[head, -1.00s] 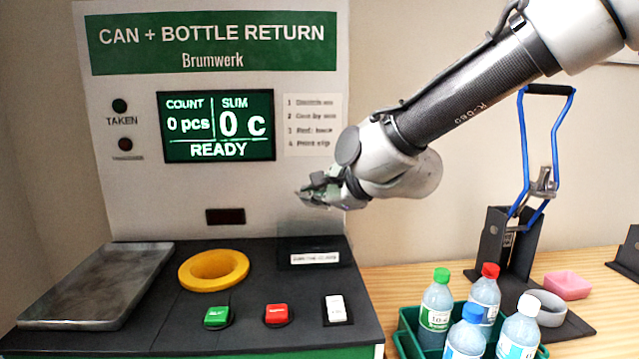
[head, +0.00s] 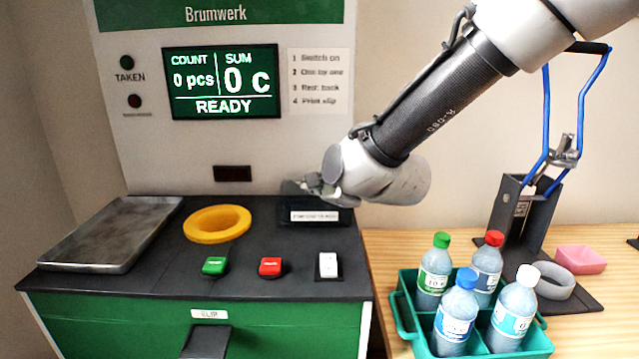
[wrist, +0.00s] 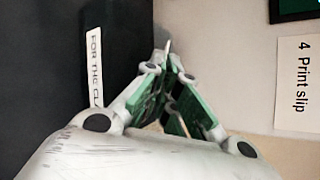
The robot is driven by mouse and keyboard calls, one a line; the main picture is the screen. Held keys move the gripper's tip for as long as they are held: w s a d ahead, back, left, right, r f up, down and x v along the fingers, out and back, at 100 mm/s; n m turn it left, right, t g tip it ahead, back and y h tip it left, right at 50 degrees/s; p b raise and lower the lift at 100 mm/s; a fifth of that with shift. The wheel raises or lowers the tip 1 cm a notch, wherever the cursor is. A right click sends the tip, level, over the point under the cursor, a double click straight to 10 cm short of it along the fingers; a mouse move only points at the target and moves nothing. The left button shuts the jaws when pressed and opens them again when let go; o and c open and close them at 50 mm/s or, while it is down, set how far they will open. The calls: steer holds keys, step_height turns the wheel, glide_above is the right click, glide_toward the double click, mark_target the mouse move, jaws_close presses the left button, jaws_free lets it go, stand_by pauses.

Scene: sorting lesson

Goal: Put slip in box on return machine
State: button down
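My gripper (head: 306,186) is just above the back of the dark box (head: 318,228) on the right of the return machine (head: 140,308). The box has a white label and also shows at the left of the wrist view, with its label (wrist: 93,65) partly readable. In the wrist view, my gripper's green-padded fingers (wrist: 168,66) come together at the tips. A thin pale sliver, seemingly the slip (wrist: 167,46) seen edge-on, sticks out between them. In the head view the slip cannot be made out.
The machine top bears a metal tray (head: 110,236), a yellow ring (head: 217,224), and green, red and white buttons. The screen (head: 222,82) reads 0 pcs, READY. At right, a teal crate (head: 404,318) holds several bottles, near a blue-handled can crusher (head: 530,210).

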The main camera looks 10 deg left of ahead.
steer(key=c, duration=1.6)
jaws_free()
steer(key=shift+o, duration=0.2)
steer(key=v, duration=1.2)
steer(key=shift+w, duration=0.1)
